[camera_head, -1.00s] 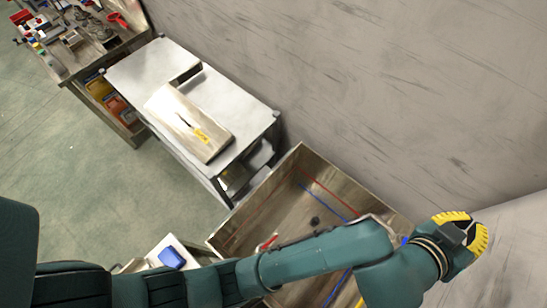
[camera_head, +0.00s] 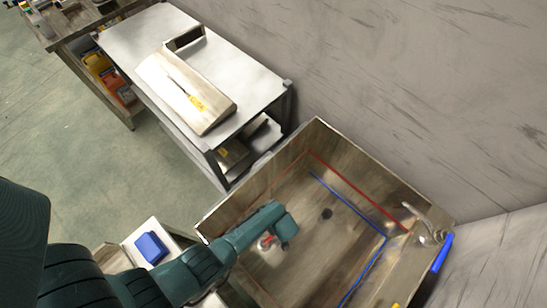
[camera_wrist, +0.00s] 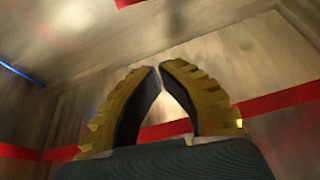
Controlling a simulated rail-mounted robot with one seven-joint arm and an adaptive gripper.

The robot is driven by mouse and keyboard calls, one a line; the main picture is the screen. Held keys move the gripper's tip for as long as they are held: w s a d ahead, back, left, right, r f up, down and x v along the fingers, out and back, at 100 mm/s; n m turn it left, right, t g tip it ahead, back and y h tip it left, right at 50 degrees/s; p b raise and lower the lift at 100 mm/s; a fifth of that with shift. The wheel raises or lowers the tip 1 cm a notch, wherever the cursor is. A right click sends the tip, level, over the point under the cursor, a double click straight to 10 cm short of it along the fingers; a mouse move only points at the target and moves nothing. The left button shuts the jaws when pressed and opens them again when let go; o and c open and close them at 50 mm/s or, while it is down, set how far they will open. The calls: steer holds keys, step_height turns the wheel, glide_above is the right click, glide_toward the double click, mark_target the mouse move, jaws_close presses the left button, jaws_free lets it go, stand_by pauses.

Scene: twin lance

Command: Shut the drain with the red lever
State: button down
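The basin (camera_head: 330,130) has a dark round spot (camera_head: 327,213) on its floor that looks like the drain. A small red piece (camera_head: 267,242), possibly the red lever, shows in the basin's left part, partly covered by my arm. In the head view my gripper is hidden behind my arm. In the wrist view my gripper (camera_wrist: 158,66) has yellow ribbed fingers with dark pads, tips together and nothing seen between them. Behind it are the basin's bare surfaces and a red stripe (camera_wrist: 285,98). The wrist view shows no clear lever or drain.
A faucet (camera_head: 425,222) and a blue bar (camera_head: 442,253) are at the basin's right edge. Red and blue lines cross the basin. A metal cart (camera_head: 240,70) stands behind left. A blue block (camera_head: 151,247) lies on a white surface at lower left.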

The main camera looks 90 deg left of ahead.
steer(key=b+x, duration=0.1)
steer(key=x, duration=0.1)
steer(key=b+x, duration=0.1)
steer(key=x, duration=0.1)
steer(key=b+x, duration=0.1)
steer(key=x, duration=0.2)
steer(key=shift+w+d+f, duration=0.1)
steer(key=shift+w+d, duration=0.15)
steer(key=shift+w, duration=0.05)
steer(key=shift+w+d, duration=0.5)
steer(key=shift+d, duration=0.2)
steer(key=shift+w+d, duration=0.5)
steer(key=shift+d, duration=0.15)
steer(key=shift+d, duration=0.15)
steer(key=shift+w+m, duration=0.2)
steer(key=shift+m, duration=0.2)
